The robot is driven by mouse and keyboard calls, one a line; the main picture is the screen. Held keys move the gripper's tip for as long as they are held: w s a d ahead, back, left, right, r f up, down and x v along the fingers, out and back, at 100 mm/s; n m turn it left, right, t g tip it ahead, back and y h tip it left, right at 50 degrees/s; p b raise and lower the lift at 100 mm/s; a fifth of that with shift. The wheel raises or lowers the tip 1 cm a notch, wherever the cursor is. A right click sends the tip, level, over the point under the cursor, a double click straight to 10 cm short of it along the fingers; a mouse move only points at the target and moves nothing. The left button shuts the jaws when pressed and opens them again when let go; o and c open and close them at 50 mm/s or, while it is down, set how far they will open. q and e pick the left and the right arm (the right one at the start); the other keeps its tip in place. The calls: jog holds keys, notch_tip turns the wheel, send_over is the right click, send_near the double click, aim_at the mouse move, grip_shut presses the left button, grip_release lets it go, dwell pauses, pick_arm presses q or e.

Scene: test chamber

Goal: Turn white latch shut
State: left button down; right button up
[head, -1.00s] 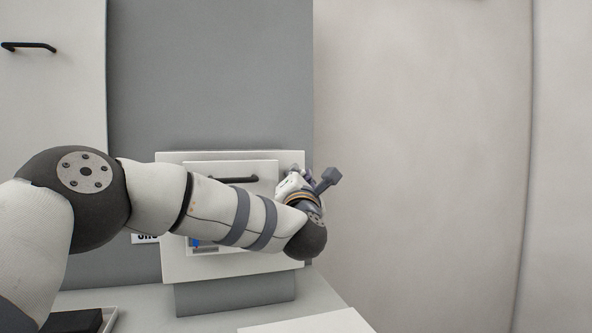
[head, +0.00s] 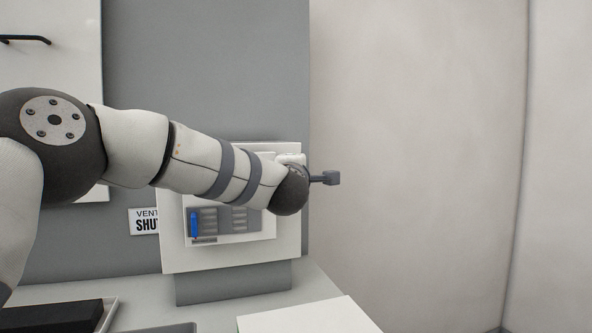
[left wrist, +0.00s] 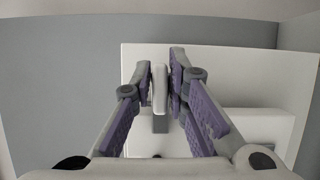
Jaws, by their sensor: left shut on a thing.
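The white latch (left wrist: 160,97) stands upright between the purple-padded fingers of my left gripper (left wrist: 161,68) in the left wrist view. The gripper is shut on it. A grey stub shows below the latch, in front of the white panel. In the head view my left arm crosses the white panel (head: 174,255) and its wrist is at the panel's upper right edge. There, the forearm and wrist hide the fingertips, and I cannot make out the latch clearly. My right gripper is not in view.
A grey insert (head: 239,219) with a blue part (head: 194,224) sits on the panel below my forearm. A partly covered sign (head: 144,221) is to its left. A black block (head: 50,318) lies in a tray at lower left. A white board (head: 310,317) lies on the counter.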

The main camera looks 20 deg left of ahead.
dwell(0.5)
pick_arm(q)
jog(key=c, duration=1.7)
grip_release()
jog(key=v, duration=1.2)
jog(key=shift+r, duration=0.1)
